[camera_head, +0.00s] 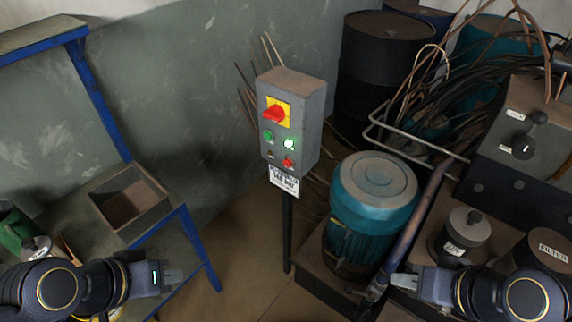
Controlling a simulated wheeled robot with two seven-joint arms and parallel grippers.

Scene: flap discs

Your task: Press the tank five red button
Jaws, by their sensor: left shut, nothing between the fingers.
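A grey control box (294,118) stands on a dark post in the middle of the head view. My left gripper (174,277) is shut and empty, low and left of the box. My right gripper (402,281) is low and right of it, its jaws unclear. Neither touches the box.
A blue-green motor (372,195) stands right of the post. Bent pipes, cables and a dark drum (385,60) fill the back right. A blue-framed bench (172,232) with an open box (125,200) is at left. Floor is clear left of the post.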

